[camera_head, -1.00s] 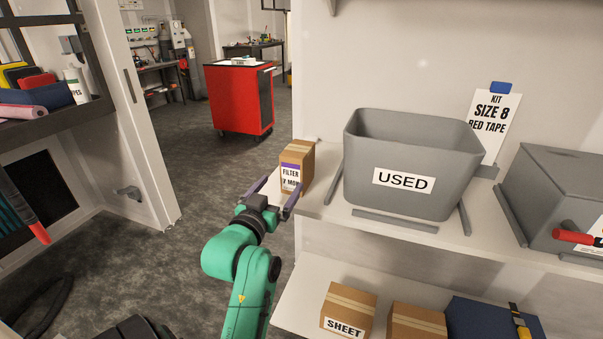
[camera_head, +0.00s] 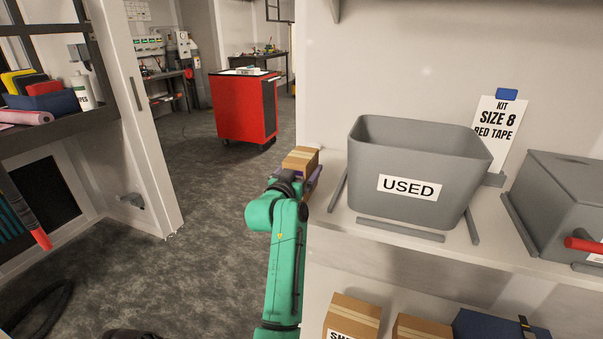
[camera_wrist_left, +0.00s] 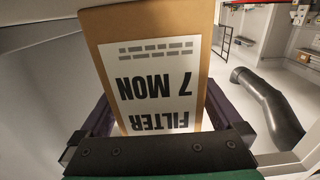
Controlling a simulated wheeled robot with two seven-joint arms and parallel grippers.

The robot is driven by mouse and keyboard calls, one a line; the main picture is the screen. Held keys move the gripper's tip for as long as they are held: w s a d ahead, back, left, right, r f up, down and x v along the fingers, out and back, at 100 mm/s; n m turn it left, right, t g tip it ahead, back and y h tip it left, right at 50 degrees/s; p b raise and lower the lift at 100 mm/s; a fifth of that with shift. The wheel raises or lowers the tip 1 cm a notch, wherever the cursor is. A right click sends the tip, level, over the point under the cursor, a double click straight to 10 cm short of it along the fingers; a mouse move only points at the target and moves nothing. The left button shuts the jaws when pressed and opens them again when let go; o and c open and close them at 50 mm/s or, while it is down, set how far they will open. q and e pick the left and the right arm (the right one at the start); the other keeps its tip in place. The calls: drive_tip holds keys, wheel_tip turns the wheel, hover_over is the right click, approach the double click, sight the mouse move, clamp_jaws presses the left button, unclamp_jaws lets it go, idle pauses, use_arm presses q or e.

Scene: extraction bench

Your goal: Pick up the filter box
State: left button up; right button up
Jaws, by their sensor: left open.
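The filter box (camera_head: 301,158) is a brown carton with a tape strip on top. It stands at the left end of the upper shelf in the head view, its front mostly hidden by my arm. In the left wrist view the box (camera_wrist_left: 200,22) fills the middle, with its white "FILTER 7 MON" label upside down. My left gripper (camera_head: 297,174) is open and close around the box's front. In the left wrist view its fingers (camera_wrist_left: 160,112) lie on either side of the carton. Whether they touch its sides is unclear. My right gripper is not in view.
A grey "USED" bin (camera_head: 415,165) stands right of the box on the upper shelf (camera_head: 340,232), with grey rails around its base. A grey lidded box (camera_head: 560,195) is farther right. Cartons (camera_head: 352,316) sit on the shelf below. Open floor lies to the left.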

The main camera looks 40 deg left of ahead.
use_arm(q)
drive_tip(key=shift+s+r, duration=0.1)
drive_tip(key=c, duration=1.4)
